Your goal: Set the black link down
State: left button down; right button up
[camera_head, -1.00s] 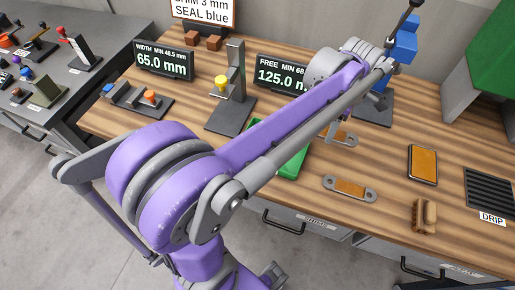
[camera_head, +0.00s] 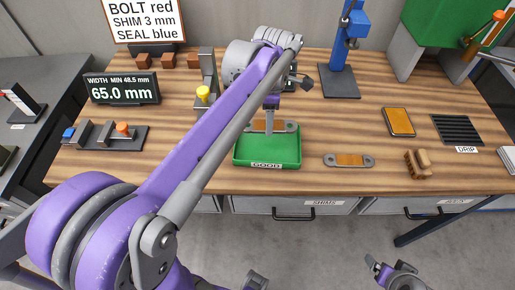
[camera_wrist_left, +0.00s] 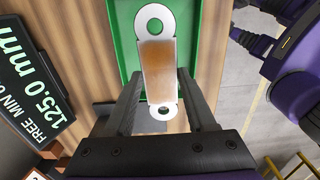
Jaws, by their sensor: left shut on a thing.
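My left gripper (camera_head: 270,118) is shut on a link (camera_head: 288,126) with grey eyelet ends and an orange-brown middle; it does not look black. The link shows between the two dark fingers in the left wrist view (camera_wrist_left: 157,68). It is at the back part of the green tray labelled GOOD (camera_head: 268,158); I cannot tell if it touches the tray. A similar link (camera_head: 348,160) lies on the table to the right of the tray. Part of my right gripper (camera_head: 380,268) shows at the bottom, away from the table; its jaw state is unclear.
A blue post stand (camera_head: 340,80), an orange pad (camera_head: 398,122), a drip grille (camera_head: 458,129) and a brown brush-like block (camera_head: 418,163) are to the right. Bare wood surrounds the tray's front-right side.

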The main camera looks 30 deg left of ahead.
aim_at(267, 148)
pick_arm(q)
notch_tip(267, 148, down, 10)
jog(key=shift+r+b, duration=0.1)
jog(key=shift+b, duration=0.2)
dwell(0.3)
jog(key=shift+f, duration=0.25)
jog(key=shift+c, duration=1.1)
grip_release()
jog(key=shift+r, duration=0.1)
notch_tip(267, 148, up, 12)
jog(key=shift+r+p, duration=0.1)
jog(key=shift+p, duration=0.35)
